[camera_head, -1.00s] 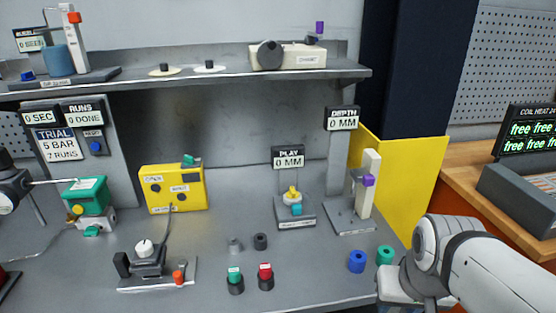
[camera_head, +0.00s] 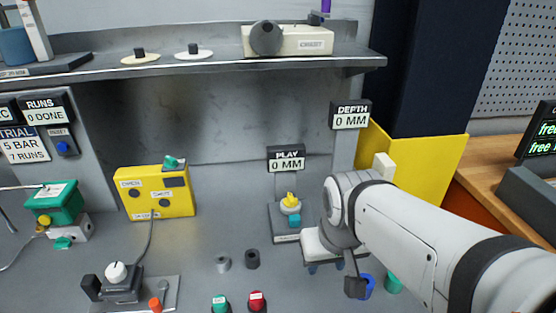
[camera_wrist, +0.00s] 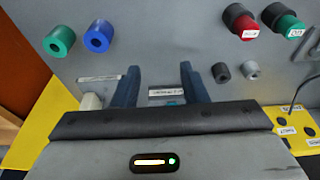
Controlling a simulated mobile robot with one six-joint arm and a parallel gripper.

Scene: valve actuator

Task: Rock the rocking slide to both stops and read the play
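The play station (camera_head: 287,237) stands at the middle right of the bench, with a yellow knob (camera_head: 291,199) on top and a small teal block (camera_head: 294,221) at its front. Its PLAY display (camera_head: 287,164) reads 0 MM. My gripper (camera_head: 325,268) is just right of and in front of the station, apart from it. In the wrist view my gripper (camera_wrist: 160,70) has its two blue fingers spread with nothing gripped. The station's label plate (camera_wrist: 166,92) and a bit of teal (camera_wrist: 172,102) show between the fingers, mostly hidden by the gripper body.
A blue ring (camera_head: 367,286) and a green ring (camera_head: 393,283) lie right of my gripper. Red (camera_head: 257,300) and green (camera_head: 220,303) capped parts and two small grey and black bushings (camera_head: 252,259) lie left. The DEPTH display (camera_head: 350,115) reads 0 MM; my arm hides its stand's lower part.

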